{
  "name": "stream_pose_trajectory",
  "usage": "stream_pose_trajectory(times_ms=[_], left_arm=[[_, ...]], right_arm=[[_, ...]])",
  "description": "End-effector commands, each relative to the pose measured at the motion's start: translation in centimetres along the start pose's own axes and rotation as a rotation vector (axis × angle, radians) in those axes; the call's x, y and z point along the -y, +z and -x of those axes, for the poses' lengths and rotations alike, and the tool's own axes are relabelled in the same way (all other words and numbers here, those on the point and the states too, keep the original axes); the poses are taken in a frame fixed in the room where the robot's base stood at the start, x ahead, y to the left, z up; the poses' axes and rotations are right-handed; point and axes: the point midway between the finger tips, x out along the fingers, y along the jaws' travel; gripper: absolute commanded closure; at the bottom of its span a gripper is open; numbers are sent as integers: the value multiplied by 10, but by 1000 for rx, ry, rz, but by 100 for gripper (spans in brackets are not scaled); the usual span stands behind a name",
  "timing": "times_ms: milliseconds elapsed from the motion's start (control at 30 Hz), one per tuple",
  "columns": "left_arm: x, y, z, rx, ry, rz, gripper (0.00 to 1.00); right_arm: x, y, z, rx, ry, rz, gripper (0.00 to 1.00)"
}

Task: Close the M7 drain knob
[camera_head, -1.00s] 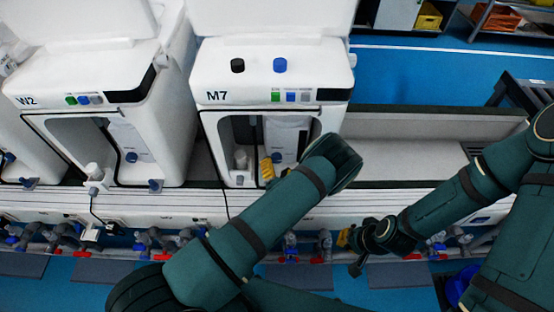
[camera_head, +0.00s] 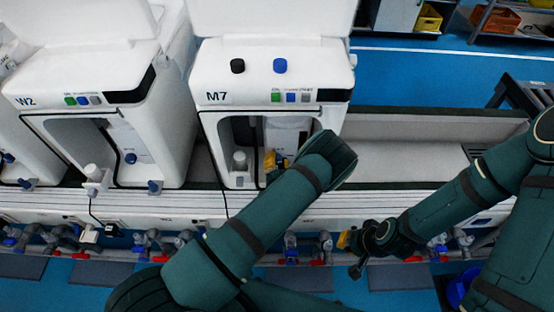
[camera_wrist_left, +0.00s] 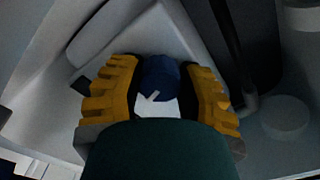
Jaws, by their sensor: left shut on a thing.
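The M7 unit (camera_head: 272,72) is the white machine in the middle of the head view, with an open front bay. My left gripper (camera_head: 272,163) reaches into the right part of this bay; my own arm hides part of it. In the left wrist view, the gripper's yellow fingers (camera_wrist_left: 160,88) stand on both sides of the dark blue drain knob (camera_wrist_left: 161,72) and are shut on it. The knob has a small white mark on its near side. My right gripper (camera_head: 352,254) hangs apart from the units at lower right, its fingers spread and empty.
A white bottle-like part (camera_head: 240,160) stands in the left of the M7 bay. Black (camera_head: 237,66) and blue (camera_head: 280,66) knobs sit on top of M7. Unit W2 (camera_head: 85,80) stands to the left. The bench (camera_head: 400,160) to the right is clear.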

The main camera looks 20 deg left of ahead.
Motion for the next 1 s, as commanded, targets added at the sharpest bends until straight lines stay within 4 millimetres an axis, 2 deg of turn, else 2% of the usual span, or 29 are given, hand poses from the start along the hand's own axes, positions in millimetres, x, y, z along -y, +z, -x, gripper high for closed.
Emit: stream_pose_trajectory(times_ms=[367, 1000], left_arm=[[0, 0, 0, -1, -1, 112, 100], [2, 1, -1, 0, -3, 689, 100]], right_arm=[[0, 0, 0, 0, 0, 0, 100], [0, 0, 0, 0, 0, 0, 100]])
